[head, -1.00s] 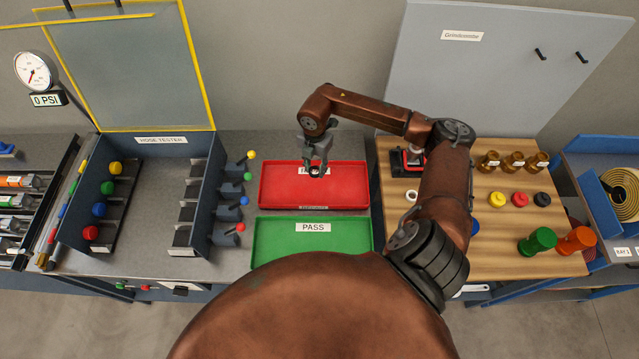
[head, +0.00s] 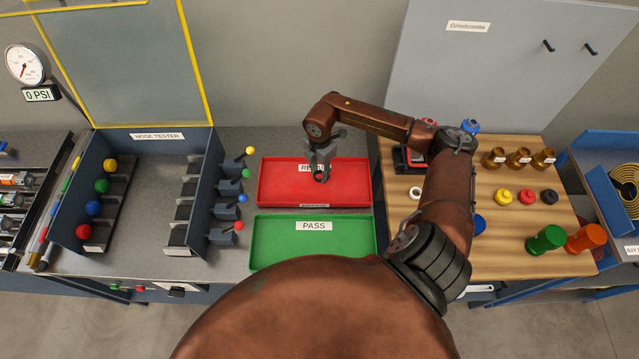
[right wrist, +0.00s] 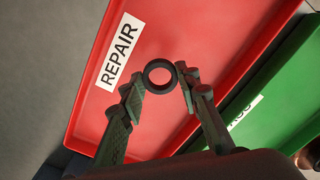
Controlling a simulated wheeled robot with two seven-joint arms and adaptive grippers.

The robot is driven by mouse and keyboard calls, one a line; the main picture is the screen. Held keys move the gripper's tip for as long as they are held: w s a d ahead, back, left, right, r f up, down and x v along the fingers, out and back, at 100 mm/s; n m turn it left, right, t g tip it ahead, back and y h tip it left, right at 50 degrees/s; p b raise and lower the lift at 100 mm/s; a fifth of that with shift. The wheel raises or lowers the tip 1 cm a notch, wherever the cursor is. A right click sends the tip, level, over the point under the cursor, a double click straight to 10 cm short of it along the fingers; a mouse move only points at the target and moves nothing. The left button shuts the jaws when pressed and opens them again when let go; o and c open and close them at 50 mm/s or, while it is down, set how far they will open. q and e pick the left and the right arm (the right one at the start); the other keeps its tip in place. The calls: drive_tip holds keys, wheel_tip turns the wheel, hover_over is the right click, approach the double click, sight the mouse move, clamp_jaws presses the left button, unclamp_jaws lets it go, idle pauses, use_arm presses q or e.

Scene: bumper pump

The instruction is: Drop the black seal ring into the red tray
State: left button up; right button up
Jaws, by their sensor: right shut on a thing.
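The black seal ring (right wrist: 160,91) is pinched between the fingertips of my right gripper (right wrist: 161,84) in the right wrist view. My right gripper (head: 320,164) points down over the red tray (head: 278,190), labelled REPAIR, in the head view. The ring (head: 321,180) shows there as a small dark loop, over the middle of the tray. The red tray (right wrist: 205,40) fills much of the right wrist view behind the ring and looks empty. The ring's height above the tray floor is hard to tell. My left gripper is not in view.
A green PASS tray (head: 285,245) lies directly in front of the red one. The hose tester (head: 158,136) with coloured knobs stands to the left. A wooden board (head: 510,228) with fittings and caps is to the right, beneath my right arm.

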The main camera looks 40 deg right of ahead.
drive_tip(key=o, duration=0.9)
wheel_tip(320, 180, up, 12)
idle(0.4)
idle(0.3)
